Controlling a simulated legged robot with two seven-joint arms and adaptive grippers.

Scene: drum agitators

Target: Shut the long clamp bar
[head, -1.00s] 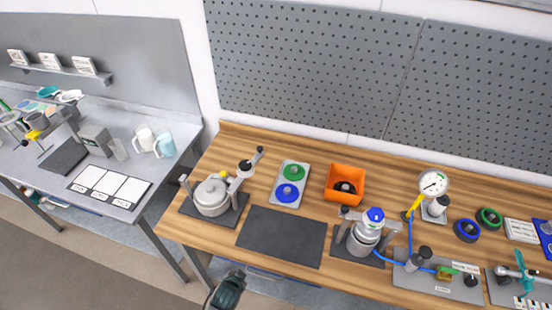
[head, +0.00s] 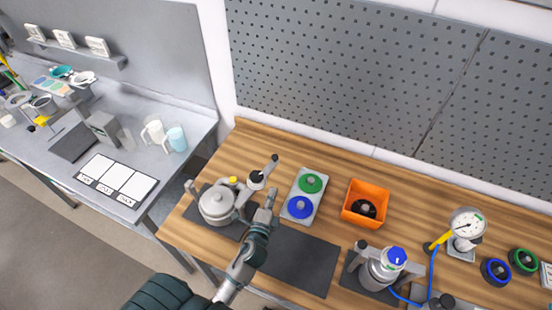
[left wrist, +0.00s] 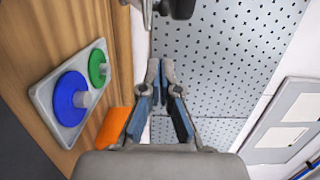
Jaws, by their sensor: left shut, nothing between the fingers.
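A grey lidded pot (head: 217,203) stands on a dark mat at the left end of the wooden bench. A long clamp bar (head: 264,171) with a dark end sticks up and outward at the pot's right side, apparently raised off the lid. My left gripper (head: 270,196) is just right of the pot and in front of the bar; I cannot tell in the head view whether they touch. In the left wrist view its blue-lined fingers (left wrist: 167,85) are shut and empty. A dark rounded part (left wrist: 176,7) at the top edge there is cut off. My right gripper is not in view.
A tray (head: 316,183) holds green and blue knobs right of the gripper. Beyond are an orange bin (head: 366,203), a blue-capped vessel (head: 381,269) and a gauge (head: 466,223). A dark mat (head: 300,262) lies bare in front. A pegboard wall (head: 350,80) stands behind.

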